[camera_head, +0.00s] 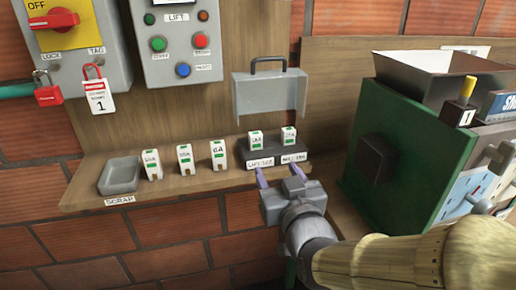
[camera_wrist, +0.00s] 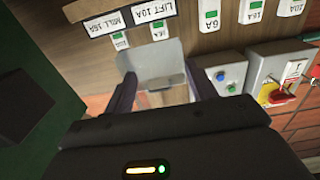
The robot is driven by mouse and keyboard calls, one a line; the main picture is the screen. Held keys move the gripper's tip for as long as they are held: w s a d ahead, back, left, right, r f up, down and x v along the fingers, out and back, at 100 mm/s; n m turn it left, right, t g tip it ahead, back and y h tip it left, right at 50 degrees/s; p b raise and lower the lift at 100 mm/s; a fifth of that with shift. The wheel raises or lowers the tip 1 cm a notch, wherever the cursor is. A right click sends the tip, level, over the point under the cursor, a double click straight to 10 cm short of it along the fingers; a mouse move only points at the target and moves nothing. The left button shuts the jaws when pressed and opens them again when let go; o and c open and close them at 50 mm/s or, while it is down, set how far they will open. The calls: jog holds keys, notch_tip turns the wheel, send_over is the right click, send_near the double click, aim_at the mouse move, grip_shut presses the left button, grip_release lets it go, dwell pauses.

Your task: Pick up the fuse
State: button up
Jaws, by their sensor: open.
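Several white fuses with green marks show in the head view. Three loose ones stand on the wooden shelf: a left fuse (camera_head: 152,165), a middle fuse (camera_head: 185,159) and a 6A fuse (camera_head: 218,154). Two more, a left holder fuse (camera_head: 255,142) and a right holder fuse (camera_head: 289,137), sit in a dark fuse holder (camera_head: 278,152) labelled LIFT 10A and MILL 16A. My gripper (camera_head: 280,173) is open and empty just in front of the holder, at the shelf's front edge. In the wrist view my gripper's fingers (camera_wrist: 158,78) are spread apart, with the holder's fuses beyond them.
A grey scrap tray (camera_head: 119,174) is at the shelf's left end. A grey cover with a handle (camera_head: 270,92) is above the holder. Control boxes (camera_head: 178,42) hang on the wall. A green machine (camera_head: 405,150) stands close on the right.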

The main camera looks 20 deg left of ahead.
aim_at(258, 136)
jog(key=p+x, duration=0.1)
jog(key=p, duration=0.1)
jog(key=p+x, duration=0.1)
jog(key=p, duration=0.1)
jog(key=p+x, duration=0.2)
jog(key=p, duration=0.1)
jog(key=shift+r, duration=0.25)
jog(key=p, duration=0.4)
jog(key=shift+w+a+f, duration=0.15)
jog(key=shift+w+a, duration=0.05)
jog(key=shift+w, duration=0.2)
jog(key=p+x, duration=0.6)
jog(key=x, duration=0.1)
jog(key=shift+w+a+f+p, duration=0.1)
jog(key=shift+a+f+p, duration=0.1)
jog(key=shift+p, duration=0.1)
